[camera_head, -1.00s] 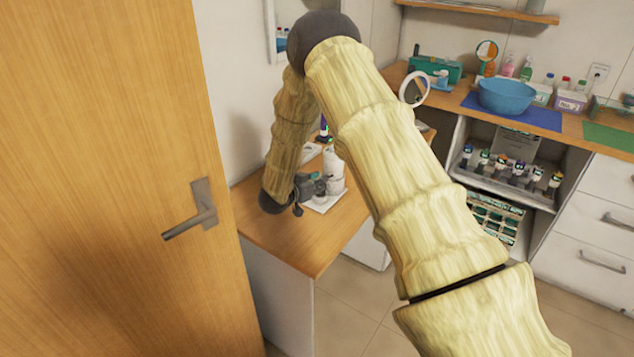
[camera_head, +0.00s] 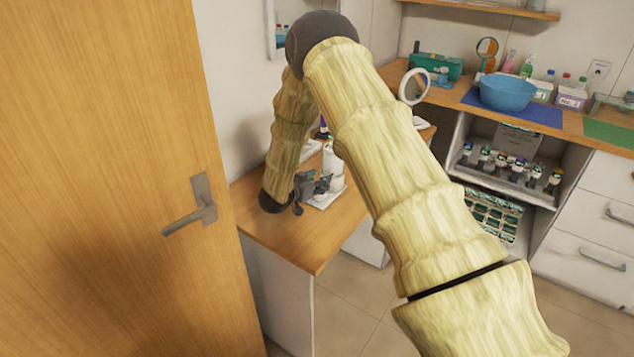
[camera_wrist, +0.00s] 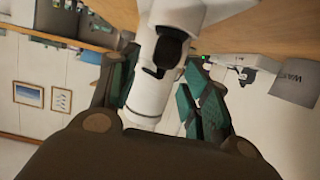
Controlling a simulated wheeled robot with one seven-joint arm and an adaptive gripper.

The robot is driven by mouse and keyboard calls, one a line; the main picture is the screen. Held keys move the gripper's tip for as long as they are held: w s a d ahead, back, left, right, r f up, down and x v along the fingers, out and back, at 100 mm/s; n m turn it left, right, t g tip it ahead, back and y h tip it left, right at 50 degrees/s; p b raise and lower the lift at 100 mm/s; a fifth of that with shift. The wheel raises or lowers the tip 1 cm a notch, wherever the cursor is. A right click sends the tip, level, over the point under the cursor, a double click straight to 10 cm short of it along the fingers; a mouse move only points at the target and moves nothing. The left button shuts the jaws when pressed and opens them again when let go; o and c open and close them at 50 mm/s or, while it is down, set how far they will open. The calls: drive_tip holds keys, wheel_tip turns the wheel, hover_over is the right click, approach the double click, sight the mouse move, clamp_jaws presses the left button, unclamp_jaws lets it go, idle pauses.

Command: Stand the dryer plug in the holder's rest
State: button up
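My gripper (camera_head: 312,187) is low over the wooden side table, beside a white upright object (camera_head: 332,164) on a pale base; this looks like the dryer holder. In the wrist view my gripper's teal-padded fingers (camera_wrist: 160,88) stand apart on either side of a white cylindrical body (camera_wrist: 150,98). A dark part (camera_wrist: 171,46) shows on the white body. The left finger looks close against it; I cannot tell whether either finger presses on it. I cannot pick out the dryer plug or the holder's rest with certainty; my arm and gripper hide part of this area.
The wooden door (camera_head: 90,150) with its handle is close on the left. The side table's front (camera_head: 290,250) is clear. At the right, the counter carries a blue bowl (camera_head: 507,93) and a round mirror (camera_head: 414,86). The cart below holds several bottles (camera_head: 502,163).

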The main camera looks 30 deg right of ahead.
drive_tip(key=shift+a, duration=0.1)
drive_tip(key=v, duration=1.2)
idle(0.6)
